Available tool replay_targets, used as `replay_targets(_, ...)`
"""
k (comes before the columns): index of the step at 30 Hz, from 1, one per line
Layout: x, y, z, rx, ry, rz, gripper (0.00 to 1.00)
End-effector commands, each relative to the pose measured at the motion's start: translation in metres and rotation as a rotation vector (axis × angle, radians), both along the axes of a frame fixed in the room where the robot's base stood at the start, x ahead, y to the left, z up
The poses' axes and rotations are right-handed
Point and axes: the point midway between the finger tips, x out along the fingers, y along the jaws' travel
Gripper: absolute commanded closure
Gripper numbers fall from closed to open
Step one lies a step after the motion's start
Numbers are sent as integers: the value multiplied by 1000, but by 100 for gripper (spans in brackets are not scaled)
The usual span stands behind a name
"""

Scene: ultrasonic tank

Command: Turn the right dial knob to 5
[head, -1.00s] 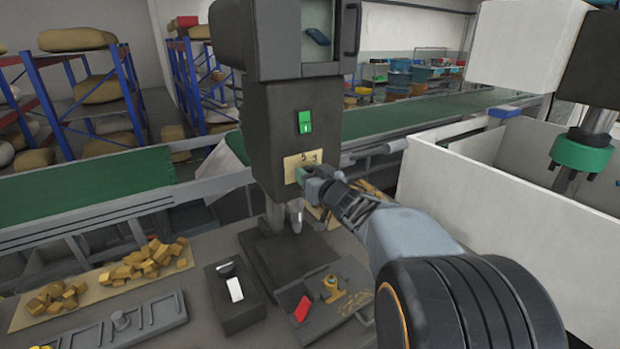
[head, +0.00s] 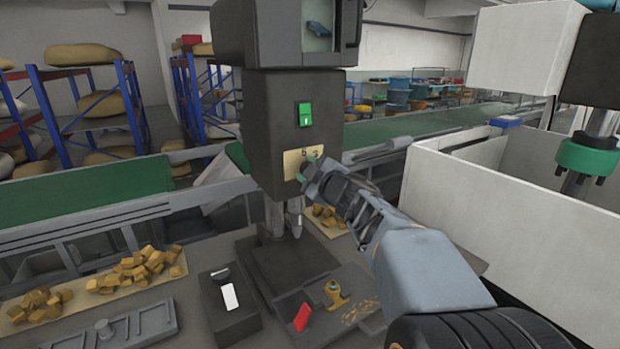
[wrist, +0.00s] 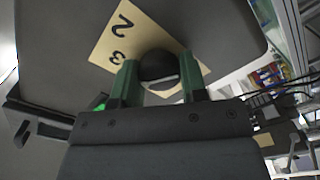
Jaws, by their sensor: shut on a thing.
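The dial knob (wrist: 159,68) is a round black knob with a pale line across its face. It sits on a tan number plate (head: 293,163) on the front of the dark machine column. In the wrist view the plate (wrist: 118,34) shows a 2 and a 3; its other numbers are hidden. My gripper (head: 310,172) is at the plate in the head view. In the wrist view the green fingers of my gripper (wrist: 158,82) stand on both sides of the knob, shut on it. The head view hides the knob behind my gripper, so I cannot read its setting there.
A green switch (head: 305,115) is above the plate. Below are the machine's spindle (head: 294,220), a black box with a white label (head: 230,297), a red piece (head: 302,317) and a brass fitting (head: 335,293). A white-walled enclosure (head: 480,215) stands at the right.

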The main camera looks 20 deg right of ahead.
Motion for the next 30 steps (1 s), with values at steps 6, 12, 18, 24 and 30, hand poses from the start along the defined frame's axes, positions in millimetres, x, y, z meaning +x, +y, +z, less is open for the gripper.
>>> replay_targets(6, 0, 0, -3, -186, -22, 1, 84)
replay_targets(12, 0, 0, -3, -321, -38, -1, 84)
replay_targets(18, 0, 1, -2, -413, -47, 0, 84)
replay_targets(24, 0, 1, -2, -463, -53, 0, 84)
replay_targets(30, 0, 1, -1, -480, -54, 1, 84)
